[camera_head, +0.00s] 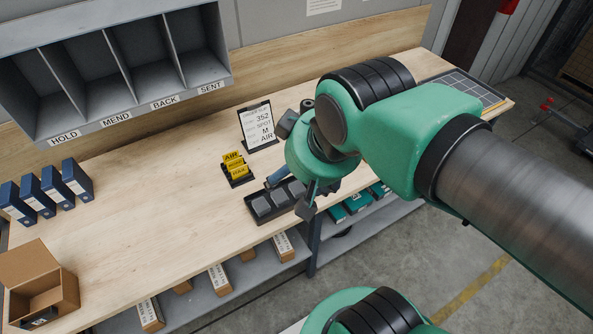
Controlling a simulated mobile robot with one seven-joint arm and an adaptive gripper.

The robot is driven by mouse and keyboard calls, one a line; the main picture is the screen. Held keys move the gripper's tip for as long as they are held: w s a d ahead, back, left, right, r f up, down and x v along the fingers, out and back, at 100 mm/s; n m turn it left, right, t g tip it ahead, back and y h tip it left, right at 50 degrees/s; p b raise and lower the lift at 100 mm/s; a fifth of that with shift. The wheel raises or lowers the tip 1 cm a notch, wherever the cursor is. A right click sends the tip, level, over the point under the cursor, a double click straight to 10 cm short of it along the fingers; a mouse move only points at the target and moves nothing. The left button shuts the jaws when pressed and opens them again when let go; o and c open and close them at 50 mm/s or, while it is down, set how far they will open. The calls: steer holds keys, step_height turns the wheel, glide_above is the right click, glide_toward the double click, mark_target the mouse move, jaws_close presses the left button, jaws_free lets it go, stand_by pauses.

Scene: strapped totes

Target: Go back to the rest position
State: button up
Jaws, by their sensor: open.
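My gripper (310,198) is at the end of my green arm, over the front edge of the wooden bench (150,188), just right of a dark tray (259,208) with grey blocks in it. My wrist hides much of the gripper; one dark fingertip shows at its lower end. It appears open, and I see nothing held in it. A blue-grey item (277,175) lies or stands behind the tray, close to the wrist; I cannot tell whether they touch.
An order sign (259,127) and yellow cards (235,166) stand left of my wrist. Blue binders (53,186) and an open cardboard box (66,291) are at left. Labelled cubbies (105,70) stand behind. A gridded panel (466,88) lies at the right end. The bench's left middle is clear.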

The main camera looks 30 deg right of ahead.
steer(key=shift+f+b, duration=1.65)
steer(key=shift+b, duration=0.05)
